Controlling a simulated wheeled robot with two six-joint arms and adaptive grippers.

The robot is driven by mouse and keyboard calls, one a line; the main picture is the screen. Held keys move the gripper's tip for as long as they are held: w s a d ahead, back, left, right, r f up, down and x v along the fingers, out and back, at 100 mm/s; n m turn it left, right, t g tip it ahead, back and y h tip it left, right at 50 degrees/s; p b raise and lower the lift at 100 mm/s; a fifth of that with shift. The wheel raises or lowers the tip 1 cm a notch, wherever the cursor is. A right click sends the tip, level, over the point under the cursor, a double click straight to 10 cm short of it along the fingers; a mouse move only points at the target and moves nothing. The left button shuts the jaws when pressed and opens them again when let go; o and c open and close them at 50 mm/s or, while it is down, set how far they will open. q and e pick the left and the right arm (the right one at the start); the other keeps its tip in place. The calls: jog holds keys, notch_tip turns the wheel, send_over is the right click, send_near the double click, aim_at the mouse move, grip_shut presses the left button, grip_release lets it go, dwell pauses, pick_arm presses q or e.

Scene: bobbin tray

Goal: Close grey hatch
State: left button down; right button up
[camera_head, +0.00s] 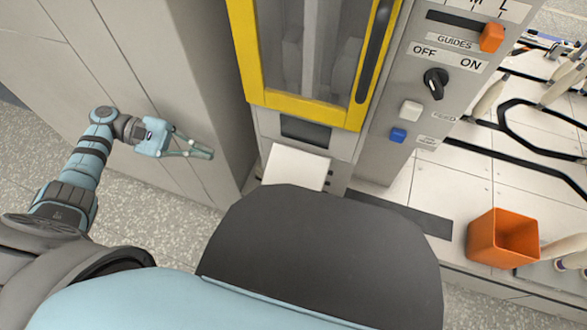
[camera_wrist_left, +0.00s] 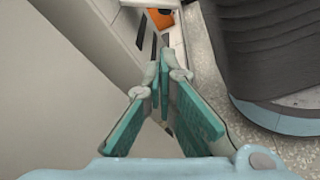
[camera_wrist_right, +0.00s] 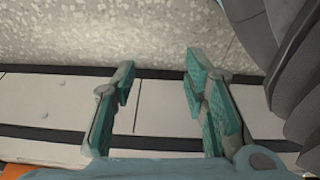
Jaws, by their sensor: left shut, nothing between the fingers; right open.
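The grey hatch (camera_head: 296,167) appears to be the pale flat panel sticking out from the machine's front, below a dark rectangular opening (camera_head: 305,129). It looks swung down and open. Its near edge is close to my dark body part, which may hide some of it. My left gripper (camera_head: 200,151) is shut and empty, in front of the grey cabinet side, left of the panel and apart from it. Its fingertips also show together in the left wrist view (camera_wrist_left: 163,78). My right gripper (camera_wrist_right: 158,72) is open and empty in the right wrist view, above pale floor panels; it is outside the head view.
A yellow-framed clear door (camera_head: 300,108) is above the opening. Right of it, a control panel carries a black knob (camera_head: 435,82), an orange slider (camera_head: 491,37), a white button (camera_head: 410,110) and a blue button (camera_head: 398,135). An orange bin (camera_head: 488,243) stands at the right.

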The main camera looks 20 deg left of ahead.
pick_arm(q)
jog(key=p, duration=0.2)
send_near(286, 180)
notch_tip(286, 180, down, 5)
jog(key=w+a, duration=0.1)
jog(key=w, duration=0.2)
jog(key=x, duration=0.9)
jog(key=shift+s+d+f, duration=0.15)
jog(key=shift+f, duration=0.1)
jog(key=shift+d+f, duration=0.15)
jog(key=shift+d, duration=0.3)
pick_arm(e)
jog(key=shift+s+d+f, duration=0.15)
jog(key=shift+s+f, duration=0.15)
jog(key=shift+s, duration=0.25)
jog(key=shift+s+d+f, duration=0.1)
jog(key=shift+s+f, duration=0.15)
jog(key=shift+s, duration=0.3)
jog(key=shift+r, duration=0.1)
